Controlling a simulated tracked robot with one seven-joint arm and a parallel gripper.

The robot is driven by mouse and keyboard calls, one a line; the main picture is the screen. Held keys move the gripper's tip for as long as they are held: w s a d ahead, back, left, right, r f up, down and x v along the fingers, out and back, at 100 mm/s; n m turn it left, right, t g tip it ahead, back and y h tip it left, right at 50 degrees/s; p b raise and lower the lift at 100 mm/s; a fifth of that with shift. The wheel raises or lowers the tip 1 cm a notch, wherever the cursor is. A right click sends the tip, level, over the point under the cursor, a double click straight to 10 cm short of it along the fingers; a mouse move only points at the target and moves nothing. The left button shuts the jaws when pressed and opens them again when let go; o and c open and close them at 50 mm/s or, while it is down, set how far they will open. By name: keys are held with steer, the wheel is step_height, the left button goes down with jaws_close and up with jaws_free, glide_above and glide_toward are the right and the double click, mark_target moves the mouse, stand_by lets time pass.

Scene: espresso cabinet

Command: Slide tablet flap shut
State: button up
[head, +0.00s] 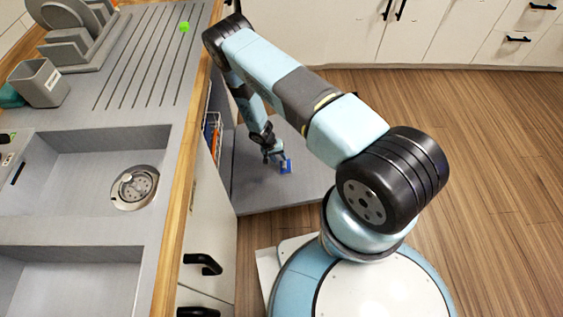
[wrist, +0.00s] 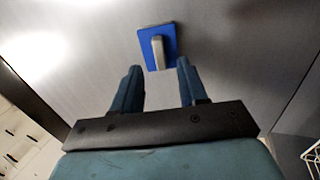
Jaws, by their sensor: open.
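The tablet compartment shows as a small blue square (wrist: 172,36) on the inner face of a lowered grey door (wrist: 235,50). A narrow grey piece, apparently the flap (wrist: 158,50), stands out from the blue square; its exact angle is hard to tell. My gripper (wrist: 158,72) is open and empty, with one finger to each side of the grey piece's line and the fingertips just short of it in the picture. In the head view my gripper (head: 274,157) is low over the door (head: 270,192), close beside the blue square (head: 287,167).
A rack with orange and white items (head: 212,135) stands in the opening by the door's left edge. The counter with a sink (head: 85,170), dish rack (head: 75,30) and grey holder (head: 40,82) lies left. Wooden floor (head: 470,130) is clear to the right.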

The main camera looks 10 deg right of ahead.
steer(key=v, duration=0.8)
steer(key=shift+r, duration=0.15)
steer(key=w+r+t+y, duration=0.1)
steer(key=w+r, duration=0.3)
steer(key=r, duration=0.8)
steer(key=w+r, duration=0.3)
steer(key=r, duration=0.9)
steer(key=s+d+r+t+y, duration=0.1)
steer(key=d+r, duration=0.1)
steer(key=r, duration=0.9)
steer(key=s+d+r, duration=0.1)
steer(key=r, duration=1.1)
steer(key=s+d+r+t+y, duration=0.1)
steer(key=s+d+r, duration=0.1)
steer(key=s+r, duration=0.55)
steer(key=s+d+r+t, duration=0.1)
steer(key=s+d+r, duration=0.3)
steer(key=r, duration=0.7)
steer(key=s+r+n+t, duration=0.1)
steer(key=s+r, duration=0.3)
steer(key=s, duration=0.6)
steer(key=s+r+n+t+y, duration=0.1)
steer(key=s+r, duration=0.3)
steer(key=s, duration=0.7)
steer(key=shift+s+d+r, duration=0.15)
steer(key=shift+d, duration=0.25)
